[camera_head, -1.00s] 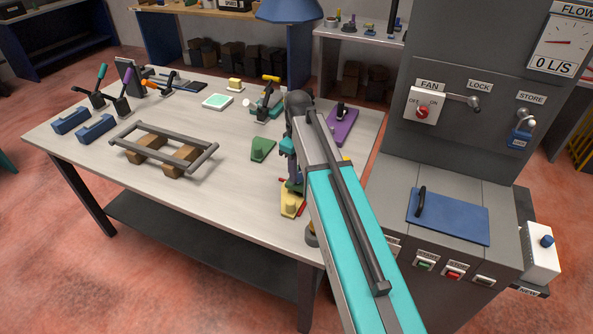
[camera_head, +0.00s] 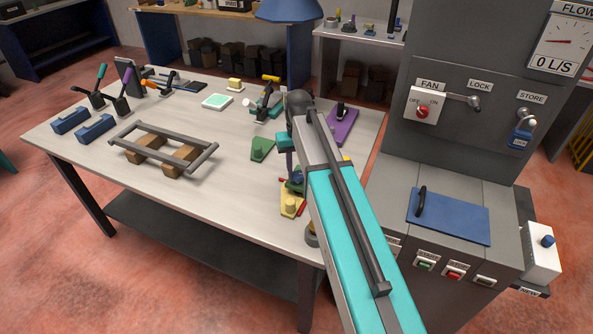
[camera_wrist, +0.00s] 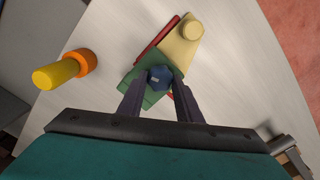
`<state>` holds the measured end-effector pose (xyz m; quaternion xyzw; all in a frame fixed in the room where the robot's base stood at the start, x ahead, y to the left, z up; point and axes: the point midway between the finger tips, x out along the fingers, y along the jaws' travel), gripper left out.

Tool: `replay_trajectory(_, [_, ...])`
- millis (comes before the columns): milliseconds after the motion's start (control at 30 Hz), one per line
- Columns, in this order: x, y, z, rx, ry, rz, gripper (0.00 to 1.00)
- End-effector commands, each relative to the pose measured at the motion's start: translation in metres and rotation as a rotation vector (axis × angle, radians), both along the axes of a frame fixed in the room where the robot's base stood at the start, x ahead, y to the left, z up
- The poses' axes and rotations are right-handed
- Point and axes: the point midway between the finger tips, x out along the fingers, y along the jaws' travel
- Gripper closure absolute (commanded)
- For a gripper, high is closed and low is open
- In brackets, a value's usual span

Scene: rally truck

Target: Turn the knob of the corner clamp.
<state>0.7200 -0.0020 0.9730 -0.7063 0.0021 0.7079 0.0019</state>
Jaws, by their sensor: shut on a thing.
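The corner clamp shows in the wrist view as a green block (camera_wrist: 150,97) with a dark blue faceted knob (camera_wrist: 159,76) on top. A yellow plate (camera_wrist: 180,46) with a round boss and red bars (camera_wrist: 157,39) lie against it. My gripper (camera_wrist: 160,88) has its two dark fingers on either side of the knob and is shut on it. In the head view the clamp's yellow part (camera_head: 291,205) shows at the table's right front edge. My arm hides much of the clamp and the gripper there.
An orange and yellow cylinder (camera_wrist: 62,71) stands near the clamp in the wrist view. A green block (camera_head: 263,149) and a purple plate (camera_head: 342,123) lie farther back on the table (camera_head: 225,185). A grey cabinet (camera_head: 455,190) stands right of my arm.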

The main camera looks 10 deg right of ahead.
Motion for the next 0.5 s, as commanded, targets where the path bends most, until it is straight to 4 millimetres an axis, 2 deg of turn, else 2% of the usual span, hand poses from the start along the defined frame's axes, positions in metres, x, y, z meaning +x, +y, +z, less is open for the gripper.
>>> replay_trajectory(200, [0.0022, -0.0006, 0.0031, 0.000, -0.007, -0.116, 0.91])
replay_trajectory(500, [0.0027, -0.0006, 0.0038, 0.001, -0.009, -0.172, 0.91])
